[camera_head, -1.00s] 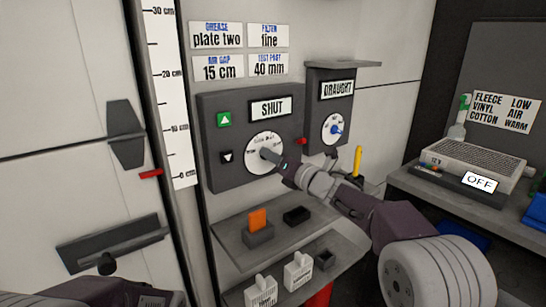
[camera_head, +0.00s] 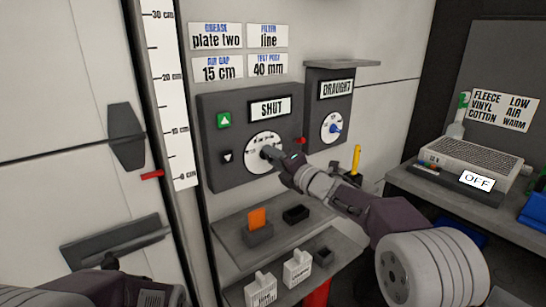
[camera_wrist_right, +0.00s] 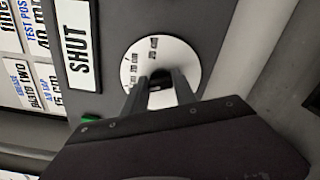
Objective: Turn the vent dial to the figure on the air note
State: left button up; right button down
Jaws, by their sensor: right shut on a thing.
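A round white dial (camera_head: 253,165) with cm figures sits on the grey control box, below a sign reading SHUT (camera_head: 269,109). My right gripper (camera_head: 270,153) is shut on the dark knob at the dial's middle. In the right wrist view, the gripper fingers (camera_wrist_right: 160,92) close around the knob, and part of the dial face (camera_wrist_right: 186,62) with cm figures shows. The pointer setting is too small to read. The air gap note (camera_head: 218,69) on the wall reads 15 cm. Only part of my left arm shows at the bottom left; its fingers are not visible.
Green up (camera_head: 224,119) and black down (camera_head: 228,157) buttons are left of the dial. A draught box (camera_head: 330,115) with a smaller, blue-knobbed dial (camera_head: 332,128) stands to the right. Shelves with an orange block (camera_head: 257,218) lie below. A wall ruler (camera_head: 171,95) is at left.

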dwell(0.4)
jog(key=c, duration=1)
grip_release()
jog(key=v, duration=0.9)
jog(key=shift+b, duration=0.4)
